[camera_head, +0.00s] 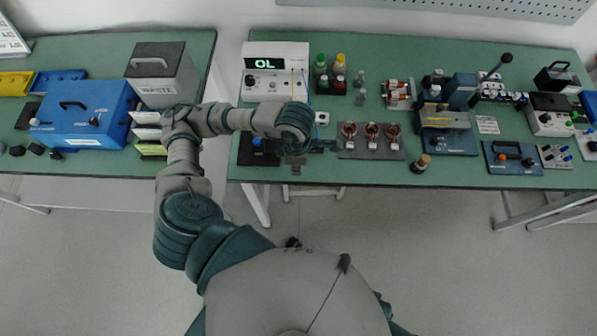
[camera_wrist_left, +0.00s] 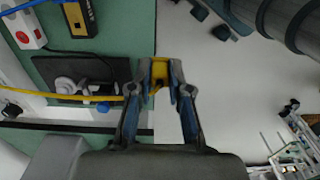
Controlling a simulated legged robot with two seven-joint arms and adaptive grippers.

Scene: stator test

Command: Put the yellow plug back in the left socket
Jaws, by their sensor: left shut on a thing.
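My left gripper (camera_head: 296,166) is over the front edge of the green bench, below the meter in the head view. In the left wrist view my left gripper (camera_wrist_left: 161,72) is shut on the yellow plug (camera_wrist_left: 160,70), which sits between the fingertips beyond the bench edge. A yellow lead (camera_wrist_left: 60,97) shows at the left of that view. The white meter (camera_head: 273,88) reads OL and has a yellow lead at its right side. The left socket cannot be made out. The plug is hidden in the head view. My right gripper is not in view.
A dark plate (camera_head: 257,150) lies at the bench's front left. A board with several copper coils (camera_head: 372,151) is right of the gripper.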

